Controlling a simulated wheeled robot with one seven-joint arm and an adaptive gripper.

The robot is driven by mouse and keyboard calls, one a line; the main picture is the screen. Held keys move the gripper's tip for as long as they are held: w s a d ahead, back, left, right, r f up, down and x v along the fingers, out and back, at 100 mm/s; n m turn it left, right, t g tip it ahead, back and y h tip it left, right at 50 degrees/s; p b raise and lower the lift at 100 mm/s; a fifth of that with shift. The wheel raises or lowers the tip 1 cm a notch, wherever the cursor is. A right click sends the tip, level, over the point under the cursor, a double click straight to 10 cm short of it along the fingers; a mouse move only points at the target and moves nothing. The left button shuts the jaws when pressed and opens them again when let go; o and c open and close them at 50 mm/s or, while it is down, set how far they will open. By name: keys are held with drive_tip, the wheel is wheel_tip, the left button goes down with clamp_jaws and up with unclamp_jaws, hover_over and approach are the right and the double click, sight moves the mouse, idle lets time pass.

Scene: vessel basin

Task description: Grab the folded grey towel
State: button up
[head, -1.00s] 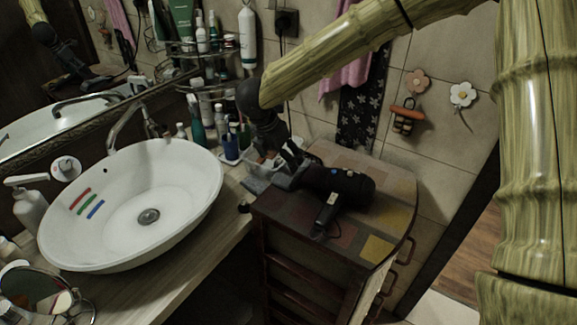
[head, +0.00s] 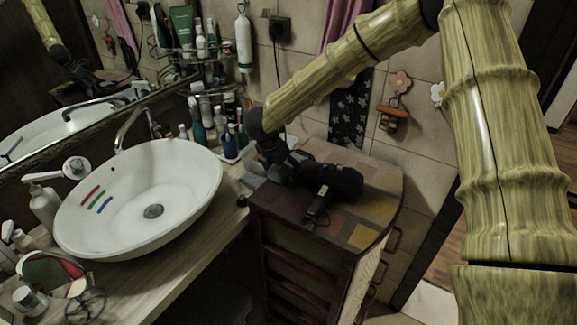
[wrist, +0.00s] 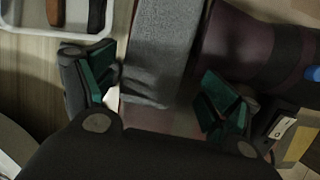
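The folded grey towel (wrist: 164,45) shows in the wrist view as a flat strip running from the top edge down between my fingers. In the head view it is mostly hidden by my gripper. My gripper (wrist: 158,88) is open, one finger on each side of the towel, with a gap at the left. The right finger is close to the towel's right edge; I cannot tell if it touches. In the head view my gripper (head: 283,166) is low over the left back part of the cabinet top.
A dark cylindrical object (head: 337,181) lies on the cabinet (head: 375,211) just right of my gripper. A white-rimmed tray (wrist: 75,30) with small items lies left of the towel. The basin (head: 120,220) is at left, and bottles (head: 200,115) stand behind.

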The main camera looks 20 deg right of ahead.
drive_tip(key=shift+s+r, duration=0.35)
drive_tip(key=shift+c, duration=0.4)
drive_tip(key=shift+d, duration=0.1)
drive_tip(key=c, duration=0.3)
drive_tip(key=shift+w+f, duration=0.7)
drive_tip(key=c, duration=0.5)
drive_tip(key=shift+s, duration=0.2)
drive_tip(key=shift+c, duration=0.6)
